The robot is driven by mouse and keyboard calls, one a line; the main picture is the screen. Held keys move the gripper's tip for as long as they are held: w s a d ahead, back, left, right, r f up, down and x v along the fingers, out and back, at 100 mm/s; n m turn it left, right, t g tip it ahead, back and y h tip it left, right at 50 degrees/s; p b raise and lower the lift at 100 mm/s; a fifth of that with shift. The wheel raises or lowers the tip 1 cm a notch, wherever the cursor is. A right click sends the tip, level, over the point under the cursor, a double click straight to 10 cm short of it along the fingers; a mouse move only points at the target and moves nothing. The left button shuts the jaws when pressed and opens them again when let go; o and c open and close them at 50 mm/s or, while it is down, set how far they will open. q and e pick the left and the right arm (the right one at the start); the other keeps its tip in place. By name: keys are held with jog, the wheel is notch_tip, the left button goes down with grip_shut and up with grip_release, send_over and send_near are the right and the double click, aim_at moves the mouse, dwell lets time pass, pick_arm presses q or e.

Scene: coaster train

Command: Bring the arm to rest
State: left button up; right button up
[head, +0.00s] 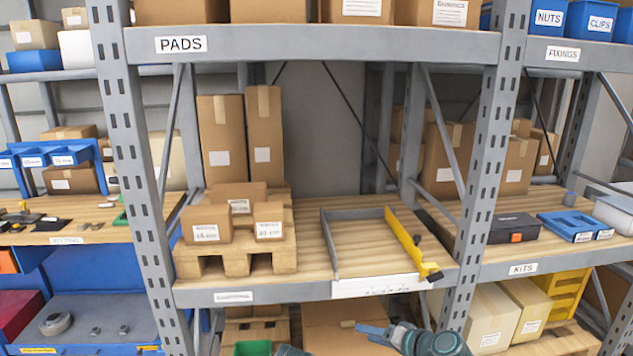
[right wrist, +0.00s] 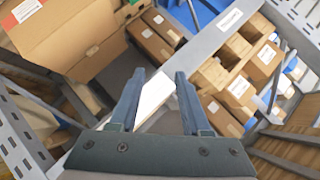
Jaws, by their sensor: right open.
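My right gripper (head: 362,327) is at the bottom of the head view, in front of and below the front edge of the middle shelf (head: 315,289). Its blue fingers point left, and its arm comes in from the lower right. In the right wrist view the two fingers (right wrist: 160,78) stand apart with nothing gripped between them. A white strip shows behind the gap. A small teal part of my own body (head: 290,350) shows at the bottom edge. My left gripper is not in view.
The middle shelf holds a pallet (head: 240,259) with cartons and a grey frame with a yellow side (head: 408,242). Uprights (head: 481,180) flank the bay. Below are a green bin (head: 258,348) and a large carton (head: 335,322) close to the gripper.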

jog(key=s+a+n+g+h+p, duration=0.3)
jog(key=s+a+n+g+p, duration=0.2)
jog(key=s+a+g+p, duration=0.35)
pick_arm(q)
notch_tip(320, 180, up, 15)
jog(key=p, duration=0.4)
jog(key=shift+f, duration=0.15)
pick_arm(e)
jog(key=s+r+n+g+h, duration=0.1)
jog(key=s+r+n+h, duration=0.1)
jog(key=s+h, duration=0.4)
jog(key=shift+s+d+r, duration=0.25)
jog(key=shift+s+r, duration=0.4)
jog(key=shift+s, duration=0.6)
